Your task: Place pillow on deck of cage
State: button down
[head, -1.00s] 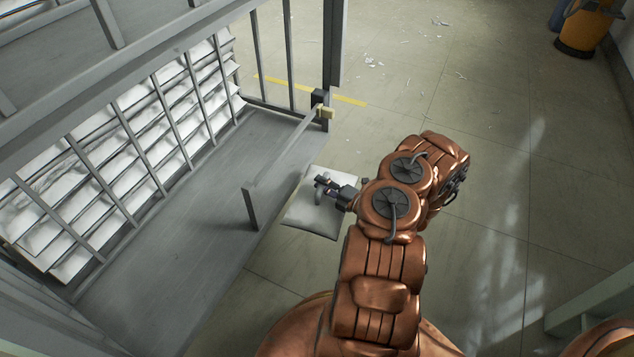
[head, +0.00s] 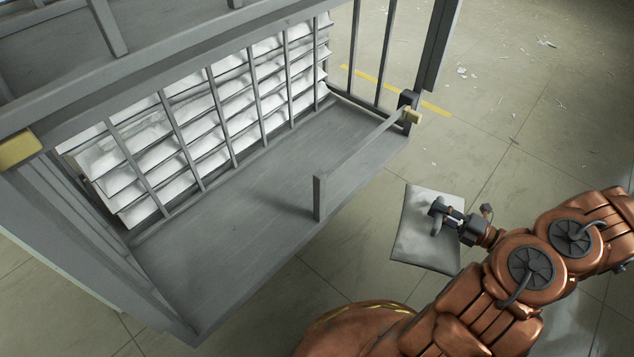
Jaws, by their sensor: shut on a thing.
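A flat, light grey pillow (head: 422,249) hangs from my gripper (head: 447,219) to the right of the cage, outside it. My gripper is shut on the pillow's upper middle; the exact fingertip contact is small and partly hidden. The cage is a grey metal frame with a bare grey deck (head: 240,235). The deck's right front edge is apart from the pillow, with a strip of floor showing between them.
Stacked white bedding (head: 200,130) stands behind bars at the deck's back. A thin rail (head: 360,150) with an upright end post (head: 319,198) runs along the deck's right side. A corner post (head: 440,50) rises at the far right. Paper scraps lie on the floor.

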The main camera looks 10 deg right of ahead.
aim_at(229, 236)
jog(key=z, duration=1.85)
jog(key=k, duration=1.15)
jog(key=u, duration=2.55)
jog(key=i, duration=0.5)
jog(key=u, duration=0.05)
